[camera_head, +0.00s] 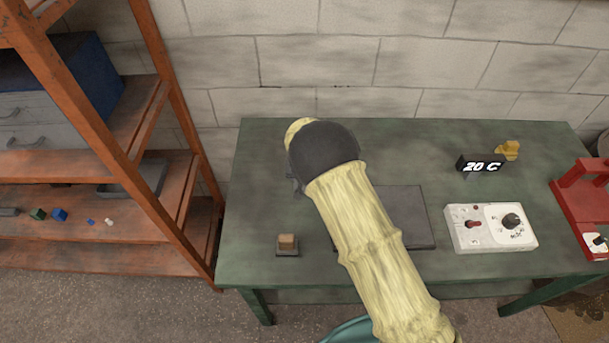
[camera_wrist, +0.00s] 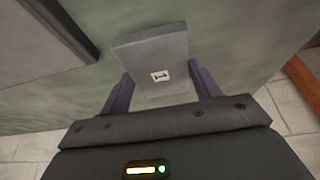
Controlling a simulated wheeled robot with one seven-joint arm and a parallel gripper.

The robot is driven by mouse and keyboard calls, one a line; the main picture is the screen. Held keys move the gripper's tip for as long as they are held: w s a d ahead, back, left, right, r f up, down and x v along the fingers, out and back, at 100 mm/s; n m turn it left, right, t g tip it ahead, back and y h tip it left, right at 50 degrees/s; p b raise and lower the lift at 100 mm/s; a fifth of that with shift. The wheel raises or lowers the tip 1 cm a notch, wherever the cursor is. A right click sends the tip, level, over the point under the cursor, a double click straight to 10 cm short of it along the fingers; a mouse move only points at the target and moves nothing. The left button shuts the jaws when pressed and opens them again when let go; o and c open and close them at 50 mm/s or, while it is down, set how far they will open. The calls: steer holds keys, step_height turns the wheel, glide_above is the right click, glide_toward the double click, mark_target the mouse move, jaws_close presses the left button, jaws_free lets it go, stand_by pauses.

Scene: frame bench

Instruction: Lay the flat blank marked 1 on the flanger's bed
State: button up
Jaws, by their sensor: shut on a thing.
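In the wrist view my gripper (camera_wrist: 158,86) is shut on a flat grey blank (camera_wrist: 150,45), with one dark finger on each side. The blank's face carries a white label with a dark 1. The blank appears above the green bench top. In the head view my yellow arm and dark wrist hide the blank and most of the gripper. A dark flat plate (camera_head: 408,220) lies on the bench, partly behind my arm. A red machine (camera_head: 588,195) is cut off at the right edge. I cannot tell which of these is the flanger's bed.
On the green bench (camera_head: 260,180) stand a white control box (camera_head: 492,228), a "20 C" display (camera_head: 480,166), a brass piece (camera_head: 507,150) and a small brown block (camera_head: 287,242). An orange shelf (camera_head: 165,150) is at left. The bench's back middle is clear.

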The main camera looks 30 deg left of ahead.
steer(key=w+d+r, duration=0.1)
steer(key=w+d, duration=0.1)
steer(key=d, duration=0.2)
steer(key=w+d+r+m, duration=0.1)
steer(key=w+d, duration=0.1)
steer(key=d, duration=0.1)
steer(key=w+d+r+m+h, duration=0.1)
steer(key=w+d, duration=0.1)
steer(key=d, duration=0.2)
steer(key=shift+w+d+r+t, duration=0.3)
steer(key=shift+d+r, duration=0.05)
steer(key=s+d+r+m+h, duration=0.1)
steer(key=d+r+m, duration=0.1)
steer(key=d, duration=1)
steer(key=s+d+r+m+h, duration=0.1)
steer(key=d+r+m, duration=0.2)
steer(key=d, duration=0.9)
steer(key=s+d+r+m, duration=0.1)
steer(key=d+r, duration=0.3)
steer(key=d, duration=0.8)
steer(key=shift+s+d+m+h+b, duration=0.35)
steer(key=shift+d+m+h, duration=0.05)
steer(key=shift+m, duration=0.5)
steer(key=shift+r, duration=0.1)
